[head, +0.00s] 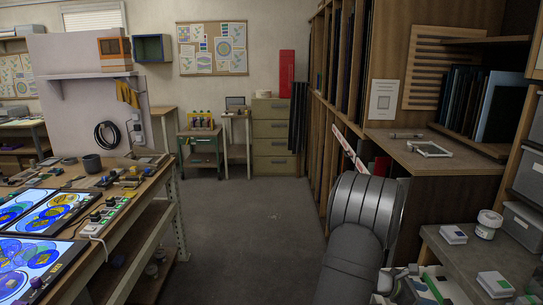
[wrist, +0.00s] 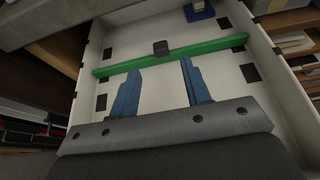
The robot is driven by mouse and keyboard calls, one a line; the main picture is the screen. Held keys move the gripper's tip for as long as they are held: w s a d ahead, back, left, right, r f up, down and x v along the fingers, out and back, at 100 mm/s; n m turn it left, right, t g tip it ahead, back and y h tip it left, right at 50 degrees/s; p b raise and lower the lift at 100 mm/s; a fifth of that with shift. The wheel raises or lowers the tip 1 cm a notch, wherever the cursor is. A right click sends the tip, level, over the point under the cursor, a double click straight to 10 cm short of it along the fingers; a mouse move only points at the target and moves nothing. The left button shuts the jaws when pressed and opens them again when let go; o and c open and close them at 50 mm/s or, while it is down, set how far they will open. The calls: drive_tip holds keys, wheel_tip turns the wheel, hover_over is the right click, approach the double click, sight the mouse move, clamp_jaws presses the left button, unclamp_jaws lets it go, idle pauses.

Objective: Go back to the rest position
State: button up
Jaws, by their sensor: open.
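My gripper (wrist: 158,68) shows in the wrist view with its two blue fingers spread apart and nothing between them. It is over a white open tray (wrist: 222,78) with black patches along its sides. A green bar (wrist: 205,50) with a black block (wrist: 160,48) on it crosses the tray just beyond my fingertips. I cannot tell if the fingers touch the bar. In the head view my arm reaches down at the lower right, beside the grey side table (head: 462,258), and I cannot make out the fingers there.
The workbench (head: 128,212) at the left holds lit panels with blue and yellow patterns (head: 50,212) and small tools. A tall wooden rack (head: 322,110) and a shelf (head: 460,150) stand at the right. A white jar (head: 488,224) stands on the side table. The middle floor (head: 255,230) is clear.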

sight(446, 302)
drive_tip(key=x, duration=0.8)
drive_tip(key=shift+d+f, duration=0.1)
drive_tip(key=v, duration=1.8)
drive_tip(key=d+f+y, duration=0.1)
drive_tip(key=d, duration=0.1)
drive_tip(key=d+f+y, duration=0.3)
drive_tip(key=d, duration=0.2)
drive_tip(key=shift+d+f, duration=0.1)
drive_tip(key=shift+f, duration=0.25)
drive_tip(key=shift+c, duration=0.2)
